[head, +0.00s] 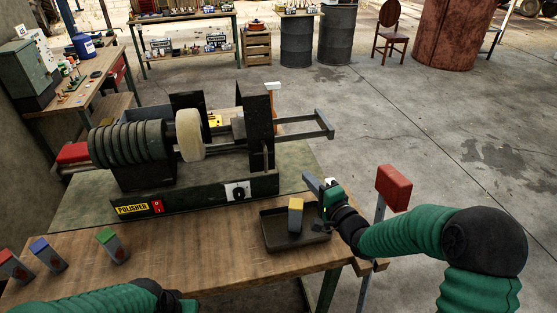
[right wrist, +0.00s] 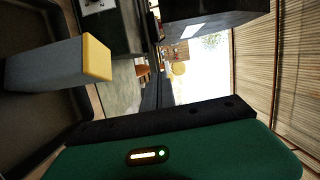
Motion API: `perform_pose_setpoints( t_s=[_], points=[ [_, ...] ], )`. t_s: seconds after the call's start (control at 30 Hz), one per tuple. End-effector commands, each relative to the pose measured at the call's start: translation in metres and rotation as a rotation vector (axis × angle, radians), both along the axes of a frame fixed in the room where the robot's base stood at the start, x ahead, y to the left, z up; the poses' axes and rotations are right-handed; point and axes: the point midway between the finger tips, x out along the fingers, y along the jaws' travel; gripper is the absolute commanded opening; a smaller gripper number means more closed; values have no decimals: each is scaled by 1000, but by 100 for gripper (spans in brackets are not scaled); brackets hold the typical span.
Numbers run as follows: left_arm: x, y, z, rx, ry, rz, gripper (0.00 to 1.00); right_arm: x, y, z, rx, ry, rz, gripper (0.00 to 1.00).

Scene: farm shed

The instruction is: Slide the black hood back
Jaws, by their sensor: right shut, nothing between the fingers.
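The polisher (head: 220,195) stands on the bench with a pale round wheel (head: 189,135) and a ribbed dark drum at its left. The black hood (head: 259,132) shows as upright dark panels on the right of the wheel, over grey rails that run out to the right. Another dark panel (head: 188,103) stands behind the wheel. My right gripper (head: 312,184) is shut and empty, in front of the polisher's right end and above the tray, apart from the hood. My left arm enters at the bottom left; its fingers are out of the picture.
A dark tray (head: 272,243) holds a grey block with a yellow top (head: 296,216), which also shows in the right wrist view (right wrist: 62,63). Red, blue and green-topped blocks (head: 48,254) stand at the bench's left. A red-topped post (head: 393,188) stands right of my gripper.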

Motion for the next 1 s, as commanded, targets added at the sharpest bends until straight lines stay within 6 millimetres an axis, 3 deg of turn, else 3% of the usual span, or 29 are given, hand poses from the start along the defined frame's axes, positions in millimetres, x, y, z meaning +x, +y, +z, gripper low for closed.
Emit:
perform_pose_setpoints(
  t_s=[0.23, 0.6, 0.8, 1.0],
  points=[
    [0, 0, 4, 0, 0, 0, 0, 22, 11, 8, 62, -19, 13, 0],
    [0, 0, 16, 0, 0, 0, 0, 95, 44, 7, 59, -17, 11, 0],
    [0, 0, 24, 0, 0, 0, 0, 88, 74, 7, 58, -16, 11, 0],
    [0, 0, 25, 0, 0, 0, 0, 87, 82, 6, 58, -16, 8, 0]
  ],
)
